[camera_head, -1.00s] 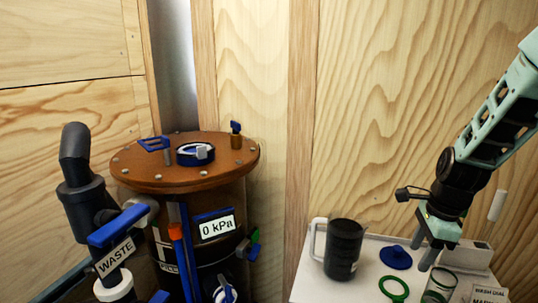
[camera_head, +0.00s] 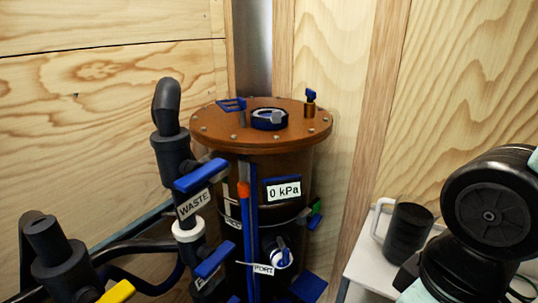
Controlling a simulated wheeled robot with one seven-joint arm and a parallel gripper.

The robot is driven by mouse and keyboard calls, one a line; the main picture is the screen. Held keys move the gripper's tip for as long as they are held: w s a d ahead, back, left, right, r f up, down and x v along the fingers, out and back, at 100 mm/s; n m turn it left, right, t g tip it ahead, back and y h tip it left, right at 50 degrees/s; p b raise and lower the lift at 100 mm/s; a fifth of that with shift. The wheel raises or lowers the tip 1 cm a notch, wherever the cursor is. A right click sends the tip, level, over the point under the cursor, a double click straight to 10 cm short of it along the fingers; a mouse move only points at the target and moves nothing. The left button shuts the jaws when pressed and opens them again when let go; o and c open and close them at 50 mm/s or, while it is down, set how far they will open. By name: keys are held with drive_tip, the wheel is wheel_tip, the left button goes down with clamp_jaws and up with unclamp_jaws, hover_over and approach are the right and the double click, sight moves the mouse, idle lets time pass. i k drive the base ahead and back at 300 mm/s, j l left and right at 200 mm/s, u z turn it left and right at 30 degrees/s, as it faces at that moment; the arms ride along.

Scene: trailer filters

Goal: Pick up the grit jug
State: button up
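A dark jug (camera_head: 408,232) with a white handle (camera_head: 380,219) on its left side stands upright on the white table at the lower right. I take it for the grit jug; no label on it is readable now. My arm's dark round joint fills the right edge and overlaps the table just right of the jug. My gripper is outside the view, so its fingers cannot be seen.
A dark tank with a brown bolted lid (camera_head: 262,122) and a 0 kPa label (camera_head: 284,190) stands in the middle. Dark pipes with blue valve handles and a WASTE label (camera_head: 194,203) are left of it. The white table (camera_head: 366,268) is partly hidden by my arm. Wooden walls close the back.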

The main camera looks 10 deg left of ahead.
sight(399, 229)
drive_tip(key=z, duration=0.2)
drive_tip(key=i+j+u, duration=0.1)
drive_tip(key=u, duration=0.4)
drive_tip(key=i+u, duration=0.25)
drive_tip(key=u, duration=0.25)
